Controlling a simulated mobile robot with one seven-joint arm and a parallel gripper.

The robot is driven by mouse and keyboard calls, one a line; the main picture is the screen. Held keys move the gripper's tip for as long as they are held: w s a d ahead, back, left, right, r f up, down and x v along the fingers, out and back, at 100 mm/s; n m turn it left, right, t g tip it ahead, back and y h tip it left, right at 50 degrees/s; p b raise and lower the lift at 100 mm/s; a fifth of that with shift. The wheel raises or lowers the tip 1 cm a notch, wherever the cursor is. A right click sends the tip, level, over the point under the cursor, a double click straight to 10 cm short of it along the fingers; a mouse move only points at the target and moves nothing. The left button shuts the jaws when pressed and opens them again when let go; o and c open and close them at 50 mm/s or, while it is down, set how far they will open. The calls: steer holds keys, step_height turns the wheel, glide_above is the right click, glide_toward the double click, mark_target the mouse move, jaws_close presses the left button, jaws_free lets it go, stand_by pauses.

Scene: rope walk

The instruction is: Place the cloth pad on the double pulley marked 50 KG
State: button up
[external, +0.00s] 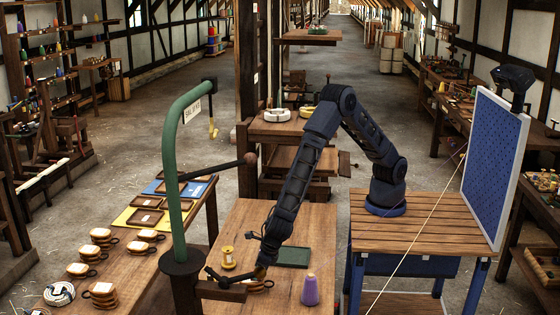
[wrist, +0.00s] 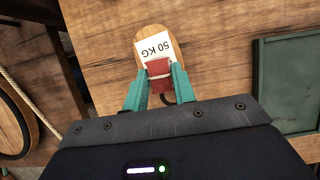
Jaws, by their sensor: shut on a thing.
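My gripper (wrist: 158,85) has teal fingers shut on a small dark red cloth pad (wrist: 159,74) in the wrist view. The pad is right over the lower part of a rounded wooden pulley (wrist: 150,33) with a white label reading 50 KG. The label appears upside down, and the pad covers its edge. I cannot tell whether pad and pulley touch. In the external view my gripper (external: 262,270) points down low over the front table, and the pulley is mostly hidden near it. The pad cannot be made out there.
A yellow spool (external: 228,258), a green tray (external: 293,257) and a purple cone (external: 310,290) stand near my gripper. A green post (external: 174,160) rises left of it. Several pulleys (external: 101,293) and a white rope coil (external: 59,293) lie on the left table.

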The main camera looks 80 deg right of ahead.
steer(key=shift+f, duration=0.1)
steer(key=o, duration=0.9)
steer(key=shift+o, duration=0.2)
steer(key=v, duration=1.2)
